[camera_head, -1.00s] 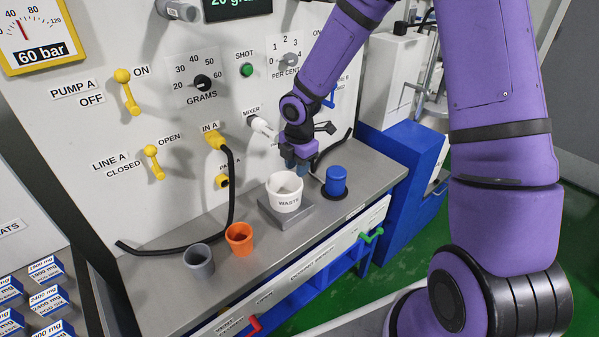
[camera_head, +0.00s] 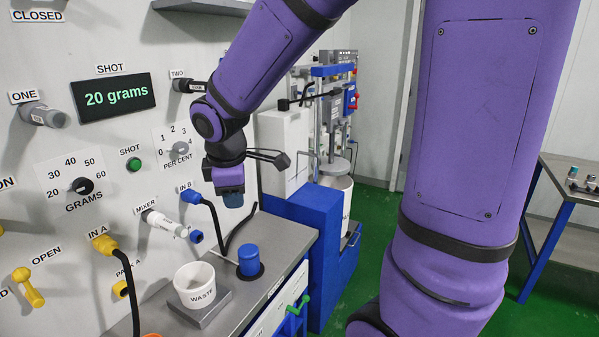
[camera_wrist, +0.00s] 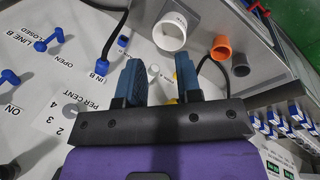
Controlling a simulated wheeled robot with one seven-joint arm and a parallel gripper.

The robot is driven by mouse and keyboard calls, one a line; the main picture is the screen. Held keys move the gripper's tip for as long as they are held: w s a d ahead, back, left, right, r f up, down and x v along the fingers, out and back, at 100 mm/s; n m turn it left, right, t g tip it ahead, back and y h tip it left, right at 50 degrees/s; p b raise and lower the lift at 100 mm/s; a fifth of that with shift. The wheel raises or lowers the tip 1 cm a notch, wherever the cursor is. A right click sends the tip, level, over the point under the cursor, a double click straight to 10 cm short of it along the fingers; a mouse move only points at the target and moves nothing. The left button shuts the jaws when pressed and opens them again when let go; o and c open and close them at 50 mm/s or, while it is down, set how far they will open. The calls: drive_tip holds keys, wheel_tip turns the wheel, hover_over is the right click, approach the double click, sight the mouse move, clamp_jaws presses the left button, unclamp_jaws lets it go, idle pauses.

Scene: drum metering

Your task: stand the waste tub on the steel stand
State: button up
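The waste tub (camera_head: 194,281), a white open cup labelled WASTE, stands upright on the steel stand (camera_head: 207,315), a low grey square block on the bench. Bare stand top shows in front and to the right of the tub. The tub also shows in the wrist view (camera_wrist: 171,34), apart from my fingers, its inside looking empty. My gripper (camera_head: 233,200) is above and to the right of the tub, in the air near the panel. In the wrist view its two blue fingers (camera_wrist: 160,80) are apart with nothing held between them.
A blue capped container (camera_head: 249,260) stands on a dark round pad right of the tub. The mixer nozzle (camera_head: 165,222) and black hoses are on the panel behind. Orange (camera_wrist: 221,48) and grey (camera_wrist: 240,65) cups stand on the bench.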

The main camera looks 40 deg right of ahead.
drive_tip(key=s+r+m+t+y, duration=0.1)
drive_tip(key=s+r+m, duration=0.4)
drive_tip(key=s, duration=0.4)
drive_tip(key=s+d+r+m+t+y, duration=0.1)
drive_tip(key=s+r+m, duration=0.4)
drive_tip(key=s, duration=0.4)
drive_tip(key=shift+s+d+m, duration=0.15)
drive_tip(key=shift+m, duration=0.55)
